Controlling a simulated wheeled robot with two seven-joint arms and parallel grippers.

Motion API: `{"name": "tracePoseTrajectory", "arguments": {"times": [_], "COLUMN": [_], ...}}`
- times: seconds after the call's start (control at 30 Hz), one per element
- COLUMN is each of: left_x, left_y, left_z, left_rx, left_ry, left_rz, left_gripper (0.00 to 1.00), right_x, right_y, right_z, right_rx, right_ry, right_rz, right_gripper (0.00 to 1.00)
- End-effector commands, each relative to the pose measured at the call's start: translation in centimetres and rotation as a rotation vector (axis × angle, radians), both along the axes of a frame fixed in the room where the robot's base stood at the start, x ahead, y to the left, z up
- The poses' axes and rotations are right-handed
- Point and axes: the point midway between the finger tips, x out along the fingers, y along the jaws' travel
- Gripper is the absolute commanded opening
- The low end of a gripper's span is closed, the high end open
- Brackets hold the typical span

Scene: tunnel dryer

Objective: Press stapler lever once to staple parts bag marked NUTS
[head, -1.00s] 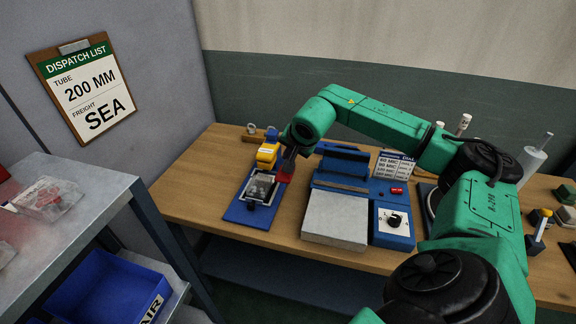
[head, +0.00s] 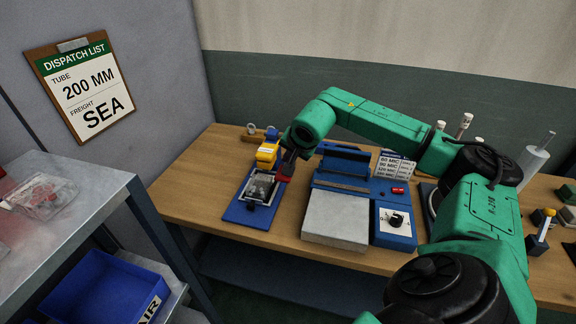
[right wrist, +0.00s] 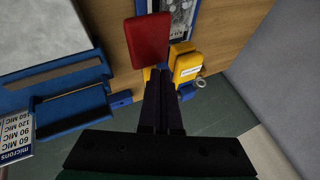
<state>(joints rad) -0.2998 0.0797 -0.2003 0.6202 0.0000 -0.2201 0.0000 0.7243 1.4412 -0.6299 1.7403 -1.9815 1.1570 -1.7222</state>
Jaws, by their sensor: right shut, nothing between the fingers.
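A clear bag of grey parts (head: 260,187) lies on a blue base plate (head: 240,213) at the left of the bench; I cannot read any marking on it. Beside the bag is a red pad, the stapler lever (head: 284,178), also seen in the right wrist view (right wrist: 148,40). A yellow block (head: 267,153) stands at the plate's far end. My right gripper (head: 288,160) is shut and empty, pointing down at the red pad. In the right wrist view its fingertips (right wrist: 158,70) overlap the pad's near edge; I cannot tell if they touch. My left gripper is out of view.
A blue sealer with a grey platform (head: 336,219) and dial box (head: 395,224) stands right of the plate. A metal shelf (head: 95,205) at left holds a clear bag with red parts (head: 42,195); below is a blue bin (head: 98,290). My right arm crosses above the bench.

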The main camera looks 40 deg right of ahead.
Motion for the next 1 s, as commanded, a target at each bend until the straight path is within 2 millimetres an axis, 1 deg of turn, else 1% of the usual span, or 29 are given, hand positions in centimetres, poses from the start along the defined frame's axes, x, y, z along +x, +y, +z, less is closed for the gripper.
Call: {"name": "tracePoseTrajectory", "arguments": {"times": [1.0], "left_x": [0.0], "left_y": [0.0], "left_z": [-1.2], "left_rx": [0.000], "left_ry": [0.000], "left_rz": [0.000], "left_gripper": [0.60], "right_x": [-0.1], "right_y": [0.1], "right_z": [-1.5], "right_rx": [0.001], "right_ry": [0.006], "right_rz": [0.001], "right_gripper": [0.00]}}
